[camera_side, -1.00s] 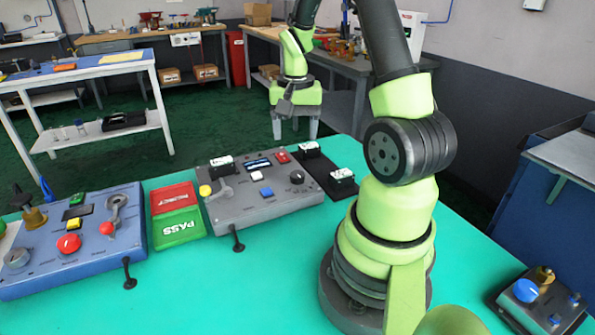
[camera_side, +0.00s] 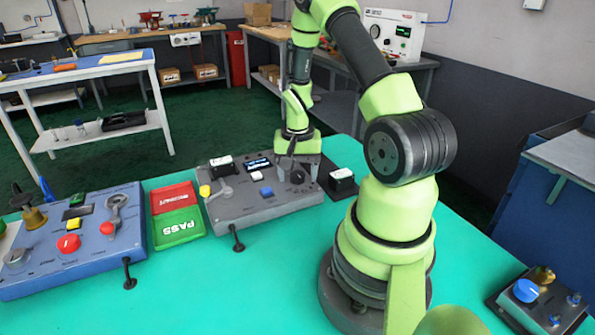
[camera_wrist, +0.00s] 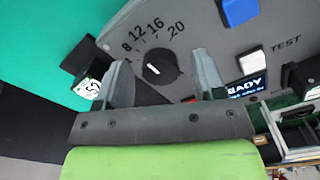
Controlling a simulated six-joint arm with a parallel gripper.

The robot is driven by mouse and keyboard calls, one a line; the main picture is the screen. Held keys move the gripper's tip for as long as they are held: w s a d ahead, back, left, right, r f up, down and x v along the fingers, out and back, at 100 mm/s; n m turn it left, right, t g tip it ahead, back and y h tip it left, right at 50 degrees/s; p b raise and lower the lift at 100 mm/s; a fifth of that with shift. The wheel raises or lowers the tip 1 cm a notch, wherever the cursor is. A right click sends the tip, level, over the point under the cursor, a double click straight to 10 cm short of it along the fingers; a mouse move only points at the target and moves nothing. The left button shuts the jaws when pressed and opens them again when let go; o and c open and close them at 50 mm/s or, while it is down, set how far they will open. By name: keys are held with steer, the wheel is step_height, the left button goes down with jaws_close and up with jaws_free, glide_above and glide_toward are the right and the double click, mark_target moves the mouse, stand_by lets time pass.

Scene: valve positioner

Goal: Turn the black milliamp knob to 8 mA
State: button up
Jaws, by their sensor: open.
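The black milliamp knob (camera_wrist: 158,70) is on the grey positioner panel (camera_wrist: 205,25), with the numbers 8, 12, 16 and 20 printed beside it. Its short white mark slants up and to the left; the exact setting is unclear. My gripper (camera_wrist: 161,62) is open, with one finger on each side of the knob and a visible gap to each. In the side view, my gripper (camera_side: 297,170) is low over the right part of the panel (camera_side: 270,202), and the knob (camera_side: 298,177) is partly hidden by it.
A blue button (camera_wrist: 240,10), a white button (camera_wrist: 253,61) and a lit display (camera_wrist: 246,86) are on the panel. A black block with a white gauge (camera_side: 342,178) stands to its right. The red and green tray (camera_side: 177,215) and blue panel (camera_side: 95,255) are left.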

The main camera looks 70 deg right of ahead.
steer(key=c, duration=0.9)
steer(key=shift+n, duration=2.8)
steer(key=o, duration=0.9)
steer(key=shift+r, duration=0.1)
